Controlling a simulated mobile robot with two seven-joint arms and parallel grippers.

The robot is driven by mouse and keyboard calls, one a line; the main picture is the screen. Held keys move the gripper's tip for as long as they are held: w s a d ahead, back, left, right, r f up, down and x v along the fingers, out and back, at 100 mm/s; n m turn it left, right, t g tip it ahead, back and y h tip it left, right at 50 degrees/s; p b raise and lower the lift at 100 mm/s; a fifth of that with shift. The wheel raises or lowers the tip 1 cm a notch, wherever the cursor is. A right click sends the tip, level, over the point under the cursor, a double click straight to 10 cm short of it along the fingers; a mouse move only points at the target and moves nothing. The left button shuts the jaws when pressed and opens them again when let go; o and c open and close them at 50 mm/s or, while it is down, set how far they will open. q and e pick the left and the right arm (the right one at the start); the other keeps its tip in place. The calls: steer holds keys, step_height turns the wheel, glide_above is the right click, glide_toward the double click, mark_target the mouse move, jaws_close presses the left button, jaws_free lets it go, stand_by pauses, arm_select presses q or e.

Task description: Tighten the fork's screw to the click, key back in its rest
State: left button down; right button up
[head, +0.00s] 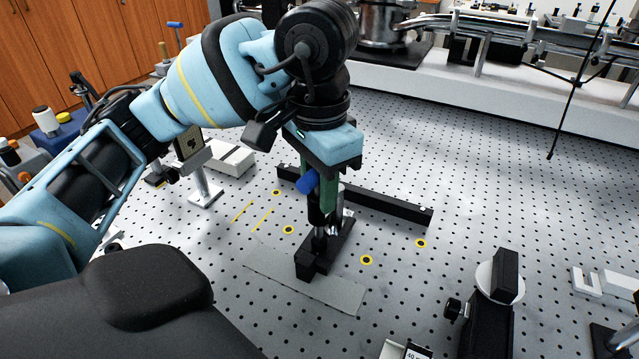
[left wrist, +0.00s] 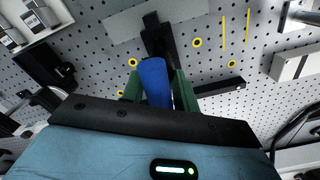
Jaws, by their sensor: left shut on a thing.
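My left gripper (head: 322,195) points down over the perforated table, its green fingers shut on the blue-handled key (head: 307,181). In the left wrist view the key's blue handle (left wrist: 154,80) stands between the two green fingers. Below the fingers a black fork (head: 315,262) lies flat on the table beside a grey plate; its dark end also shows in the left wrist view (left wrist: 158,35). A dark post rises from it under the gripper. The screw and the key's tip are hidden, so I cannot tell whether they touch. My right gripper is not in view.
A long black bar (head: 390,207) lies just behind the fork. The grey plate (head: 320,288) lies in front, with yellow rings around it. A black mount with a white disc (head: 486,275) stands at right. The table between is clear.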

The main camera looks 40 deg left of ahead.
arm_select(q)
steer(key=shift+m, duration=0.9)
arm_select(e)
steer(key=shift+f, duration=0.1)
